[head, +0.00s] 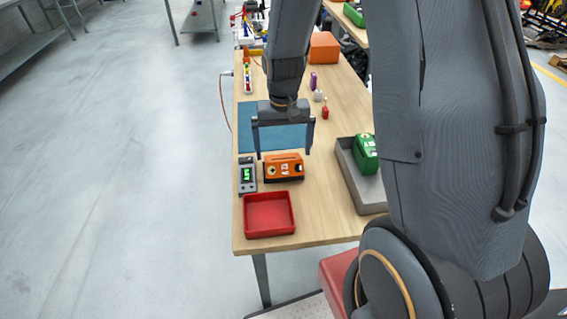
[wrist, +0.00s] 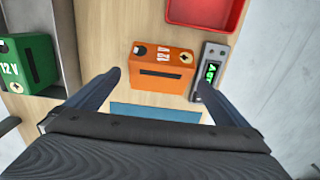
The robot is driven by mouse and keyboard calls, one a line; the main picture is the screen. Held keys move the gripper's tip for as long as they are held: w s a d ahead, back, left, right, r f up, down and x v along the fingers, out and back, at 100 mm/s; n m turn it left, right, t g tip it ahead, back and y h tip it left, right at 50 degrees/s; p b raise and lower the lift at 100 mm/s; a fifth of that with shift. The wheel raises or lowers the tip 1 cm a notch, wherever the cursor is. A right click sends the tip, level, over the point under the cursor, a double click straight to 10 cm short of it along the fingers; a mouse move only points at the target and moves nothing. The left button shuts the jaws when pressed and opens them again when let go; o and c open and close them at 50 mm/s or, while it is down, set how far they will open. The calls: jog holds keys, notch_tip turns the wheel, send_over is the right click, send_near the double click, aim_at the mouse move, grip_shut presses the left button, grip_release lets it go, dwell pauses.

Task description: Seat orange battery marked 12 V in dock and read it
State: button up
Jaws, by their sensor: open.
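A red tray (head: 270,232) lies in front of the battery. A green battery marked 12 V (wrist: 27,65) sits in a grey tray (head: 352,180) at the right. A blue mat (head: 246,135) lies behind. Small items and an orange box (head: 323,47) stand farther back.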

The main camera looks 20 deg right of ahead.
aim_at(283, 158)
jog(key=shift+f+p, duration=0.4)
jog(key=shift+f, duration=1.1)
jog(key=shift+c, duration=0.3)
jog(key=c, duration=1.8)
jog(key=shift+r, duration=0.1)
jog(key=shift+c, duration=0.6)
jog(key=shift+w+r, duration=0.1)
